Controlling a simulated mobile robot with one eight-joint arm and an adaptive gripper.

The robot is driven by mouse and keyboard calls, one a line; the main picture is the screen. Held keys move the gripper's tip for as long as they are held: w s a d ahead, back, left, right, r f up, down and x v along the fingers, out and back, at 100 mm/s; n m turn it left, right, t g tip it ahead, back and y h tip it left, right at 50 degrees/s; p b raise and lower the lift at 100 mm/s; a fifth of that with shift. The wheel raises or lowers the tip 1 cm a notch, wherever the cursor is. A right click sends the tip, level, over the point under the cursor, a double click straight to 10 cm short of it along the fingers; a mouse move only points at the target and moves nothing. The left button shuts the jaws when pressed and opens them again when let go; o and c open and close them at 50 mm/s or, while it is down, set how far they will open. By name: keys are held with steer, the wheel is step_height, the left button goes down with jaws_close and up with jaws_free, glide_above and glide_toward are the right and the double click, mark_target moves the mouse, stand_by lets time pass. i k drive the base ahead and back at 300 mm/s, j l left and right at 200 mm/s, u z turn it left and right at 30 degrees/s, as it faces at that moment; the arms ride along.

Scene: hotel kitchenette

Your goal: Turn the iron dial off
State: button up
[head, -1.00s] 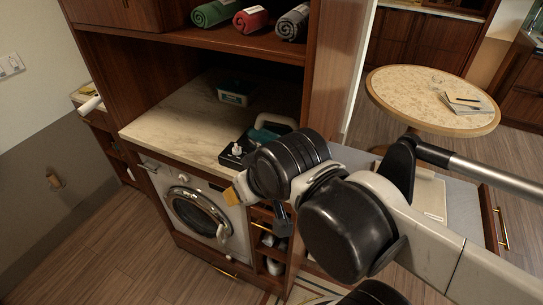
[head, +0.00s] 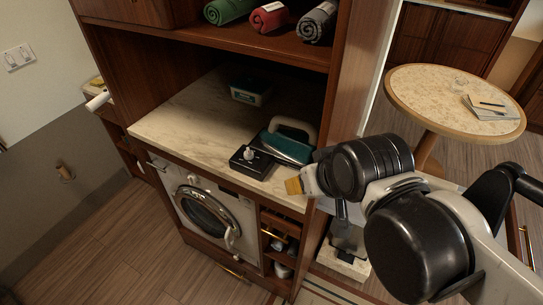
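The iron (head: 285,150) is teal with a pale handle and sits on the stone counter, near its right end. At its front left is a black base (head: 250,164) with a small white dial (head: 249,155) on top. The dial's setting is too small to read. My gripper (head: 294,186) is just to the right of and in front of the black base, apart from it in the picture, near the counter's front right corner. One yellowish fingertip pad shows. The rest of the fingers are hidden or too small to tell whether they are open.
A small teal box (head: 249,93) stands farther back on the counter (head: 185,120). A shelf with rolled towels (head: 268,18) hangs above. A washing machine (head: 207,213) is below. A wooden side panel (head: 362,70) borders the counter's right. A round table (head: 440,90) stands beyond.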

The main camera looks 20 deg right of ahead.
mark_target(249, 155)
steer(key=i+j+u, duration=0.1)
steer(key=j+u, duration=0.25)
steer(key=i+j+u, duration=0.2)
steer(key=j+u, duration=0.2)
